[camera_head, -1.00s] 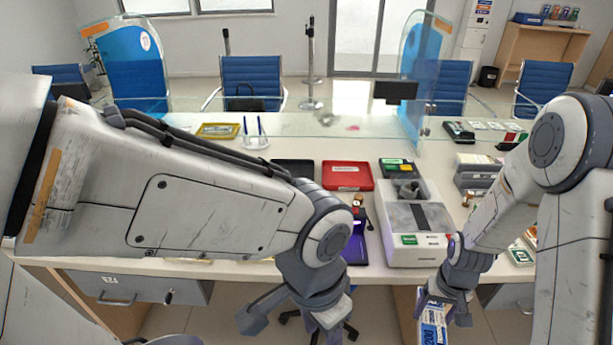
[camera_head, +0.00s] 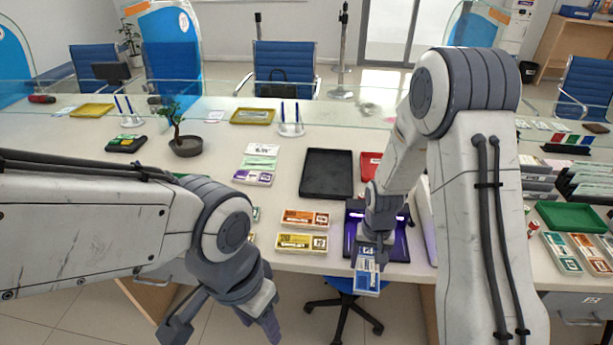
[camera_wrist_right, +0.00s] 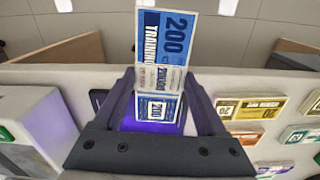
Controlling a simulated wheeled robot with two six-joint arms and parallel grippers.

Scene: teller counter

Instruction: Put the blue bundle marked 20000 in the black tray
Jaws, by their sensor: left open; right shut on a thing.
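The blue bundle (camera_head: 367,277) is held in my right gripper (camera_head: 368,250) at the counter's front edge, in front of the purple-lit device. In the right wrist view the bundle (camera_wrist_right: 167,45) shows "200" and "TRAINING" between the fingers (camera_wrist_right: 160,100); a smaller label on it is hard to read. My right gripper is shut on it. The black tray (camera_head: 327,174) lies empty on the counter, behind and left of the right gripper. My left gripper (camera_head: 222,325) is open and empty, low in front of the counter at the left.
An orange bundle (camera_head: 305,218) and a yellow bundle (camera_head: 301,242) lie left of the purple-lit device (camera_head: 397,247). A red tray (camera_head: 370,164) is right of the black tray, partly hidden by my right arm. A potted plant (camera_head: 185,146) and a glass screen stand farther back.

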